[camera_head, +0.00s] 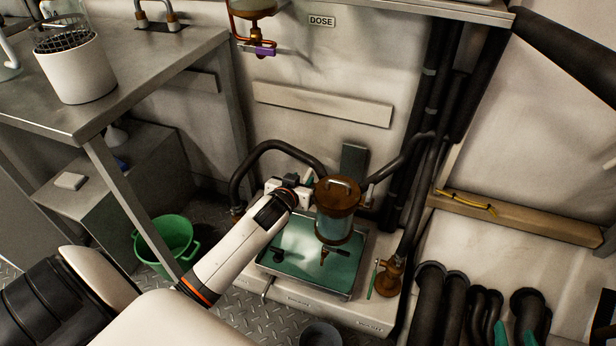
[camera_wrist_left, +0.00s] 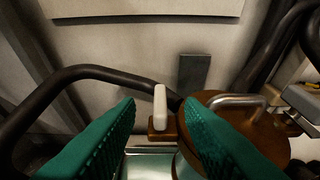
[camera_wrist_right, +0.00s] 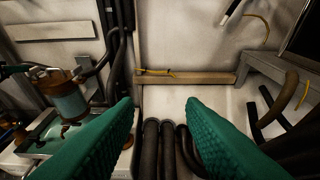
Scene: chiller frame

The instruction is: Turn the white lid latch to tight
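The white lid latch (camera_wrist_left: 160,107) stands upright on a small brown block at the left edge of the brown lid in the left wrist view. The brown lid (camera_head: 336,190) with a metal handle tops a glass canister (camera_head: 334,224). My left gripper (camera_wrist_left: 160,125) is open, with its green fingers on either side of the latch in the picture. Whether they touch it I cannot tell. In the head view my left gripper (camera_head: 300,188) is beside the lid's left edge and the latch is hidden. My right gripper (camera_wrist_right: 162,110) is open and empty, with the canister off to its left.
The canister stands over a shallow metal tray (camera_head: 275,262). A black hose (camera_head: 262,147) arcs behind my left gripper. A brass valve (camera_head: 389,278) and dark pipes stand to the right. A green bucket (camera_head: 168,240) is on the floor at left, beside a steel table (camera_head: 130,90).

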